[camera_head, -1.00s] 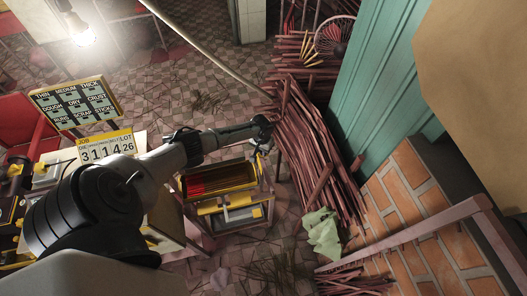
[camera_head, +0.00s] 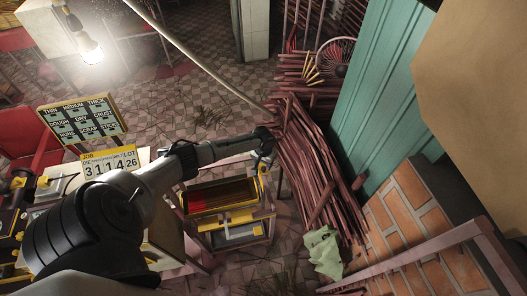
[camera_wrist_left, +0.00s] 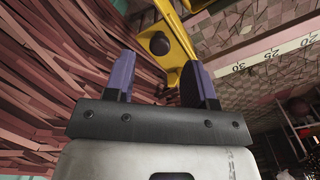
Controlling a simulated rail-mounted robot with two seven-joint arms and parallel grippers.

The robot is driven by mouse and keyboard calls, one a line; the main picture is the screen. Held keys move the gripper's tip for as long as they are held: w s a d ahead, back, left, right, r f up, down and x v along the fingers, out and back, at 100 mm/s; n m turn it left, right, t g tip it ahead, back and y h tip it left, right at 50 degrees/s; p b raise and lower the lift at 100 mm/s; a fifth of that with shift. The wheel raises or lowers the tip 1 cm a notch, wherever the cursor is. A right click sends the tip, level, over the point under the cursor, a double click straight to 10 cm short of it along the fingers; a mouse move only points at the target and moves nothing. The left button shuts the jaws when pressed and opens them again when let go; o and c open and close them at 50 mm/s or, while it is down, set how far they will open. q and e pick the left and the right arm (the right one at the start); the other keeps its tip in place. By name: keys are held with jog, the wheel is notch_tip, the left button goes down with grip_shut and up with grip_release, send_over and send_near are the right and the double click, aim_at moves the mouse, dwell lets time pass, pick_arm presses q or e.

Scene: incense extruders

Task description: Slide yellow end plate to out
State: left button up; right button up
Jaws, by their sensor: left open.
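The yellow end plate (camera_wrist_left: 182,45), with a dark round knob (camera_wrist_left: 158,43), shows at the top of the left wrist view. In the head view a small yellow piece (camera_head: 262,169), which looks like this plate, is at the right end of the tray cart (camera_head: 226,208). My left gripper (camera_wrist_left: 160,75) has its two purple-grey fingers apart. The knob appears between and beyond the fingertips, with the plate's yellow edge close to the right finger. I cannot tell whether they touch. In the head view the left gripper (camera_head: 265,158) is at the cart's right end. My right gripper is not in view.
A big heap of reddish sticks (camera_head: 305,150) lies just right of the cart. A ruler strip (camera_wrist_left: 265,55) shows in the wrist view. A lettered board (camera_head: 83,120) and a number sign (camera_head: 109,161) stand left. Tiled floor (camera_head: 195,95) is open behind.

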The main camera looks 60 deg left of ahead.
pick_arm(q)
notch_tip(320, 180, up, 10)
dwell(0.4)
dwell(0.6)
